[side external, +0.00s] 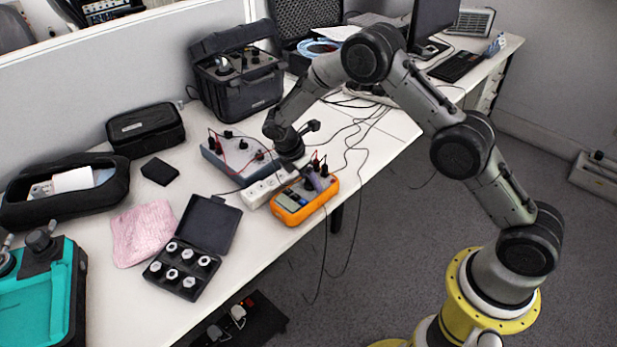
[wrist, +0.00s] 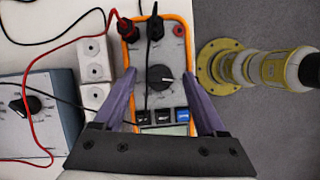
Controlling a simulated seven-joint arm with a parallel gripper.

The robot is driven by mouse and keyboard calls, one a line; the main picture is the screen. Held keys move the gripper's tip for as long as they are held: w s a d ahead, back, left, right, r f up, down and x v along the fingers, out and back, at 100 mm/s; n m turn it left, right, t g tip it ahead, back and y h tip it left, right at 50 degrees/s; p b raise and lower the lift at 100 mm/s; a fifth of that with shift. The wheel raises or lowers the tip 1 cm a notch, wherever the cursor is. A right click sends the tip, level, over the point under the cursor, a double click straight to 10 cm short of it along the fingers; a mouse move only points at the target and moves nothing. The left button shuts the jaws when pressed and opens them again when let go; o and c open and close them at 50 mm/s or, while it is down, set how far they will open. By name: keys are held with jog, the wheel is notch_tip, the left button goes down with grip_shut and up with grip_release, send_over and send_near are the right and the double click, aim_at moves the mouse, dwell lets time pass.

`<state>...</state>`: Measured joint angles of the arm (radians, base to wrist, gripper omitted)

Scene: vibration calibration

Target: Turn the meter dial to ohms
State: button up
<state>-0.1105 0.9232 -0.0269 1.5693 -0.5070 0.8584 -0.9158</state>
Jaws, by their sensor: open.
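The orange meter (side external: 305,197) lies face up near the front edge of the table. In the wrist view the meter (wrist: 187,75) sits between my fingers. Its round black dial (wrist: 160,77) is in the middle of its face, with a light pointer mark towards the right; the printed labels are too small to read. My gripper (side external: 318,180) is open above the meter. In the wrist view its two purple fingers (wrist: 163,82) stand to the left and right of the dial, apart from it. I cannot tell how high the fingertips are above it.
Red and black leads plug into the meter's end. A white power strip (wrist: 95,72) and a grey box with a knob (wrist: 52,110) lie beside it. An open case of fittings (side external: 190,250) and a pink cloth (side external: 143,232) lie farther left. Loose cables hang over the table edge.

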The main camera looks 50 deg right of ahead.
grip_shut()
dwell(0.3)
jog(key=shift+m, duration=0.3)
jog(key=m+g, duration=0.1)
jog(key=m, duration=0.2)
jog(key=shift+w+y, duration=0.15)
jog(key=shift+y, duration=0.25)
jog(key=shift+m+g+y, duration=0.4)
jog(key=shift+m+g, duration=0.3)
jog(key=shift+m, duration=1.3)
grip_release()
